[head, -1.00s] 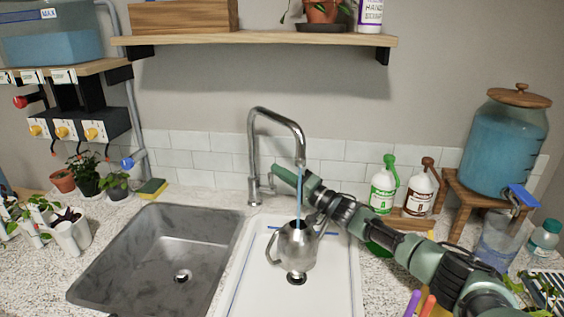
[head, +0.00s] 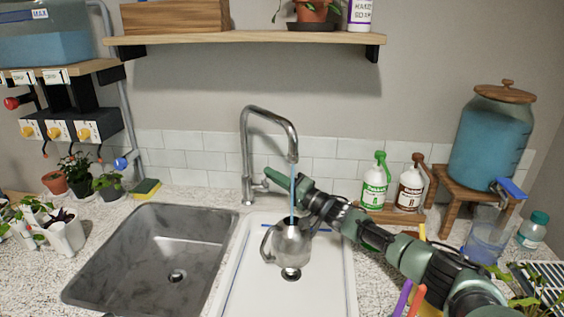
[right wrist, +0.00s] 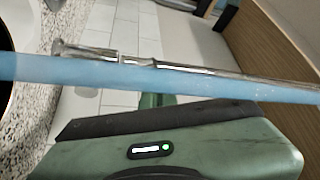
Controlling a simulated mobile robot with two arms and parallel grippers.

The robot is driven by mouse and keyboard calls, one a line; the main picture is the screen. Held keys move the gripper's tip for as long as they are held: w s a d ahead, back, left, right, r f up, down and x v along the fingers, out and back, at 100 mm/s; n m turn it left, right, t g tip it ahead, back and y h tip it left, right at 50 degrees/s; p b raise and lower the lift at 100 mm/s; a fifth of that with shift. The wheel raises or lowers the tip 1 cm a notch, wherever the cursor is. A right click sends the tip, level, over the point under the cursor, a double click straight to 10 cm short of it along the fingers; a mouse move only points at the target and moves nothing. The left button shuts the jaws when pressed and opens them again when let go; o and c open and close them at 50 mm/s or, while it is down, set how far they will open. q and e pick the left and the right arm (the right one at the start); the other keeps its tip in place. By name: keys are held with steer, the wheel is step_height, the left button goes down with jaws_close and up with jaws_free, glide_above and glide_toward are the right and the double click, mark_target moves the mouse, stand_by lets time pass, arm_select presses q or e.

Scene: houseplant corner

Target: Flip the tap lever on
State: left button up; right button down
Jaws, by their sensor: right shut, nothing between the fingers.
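The chrome tap (head: 247,150) stands behind the sinks, its spout curving over the white right basin (head: 235,300). Its small lever (head: 262,187) sits low on the right side of the tap body. A blue stream of water (head: 293,185) runs from the spout into a metal jug (head: 292,243) in the white basin. My right gripper (head: 270,174) is shut and empty, its tip close to the lever; I cannot tell whether they touch. The right wrist view shows the water stream (right wrist: 200,82) and a chrome pipe (right wrist: 85,50) just beyond the green gripper body. My left gripper is out of view.
A grey basin (head: 150,255) lies on the left. A water dispenser (head: 488,145) is at the right. A shelf (head: 250,40) hangs above.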

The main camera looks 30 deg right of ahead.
steer(key=r+p+v, duration=0.3)
steer(key=p+v, duration=0.4)
steer(key=v, duration=0.5)
steer(key=shift+p+v, duration=0.35)
steer(key=shift+v, duration=0.45)
steer(key=shift+w+d+f, duration=0.1)
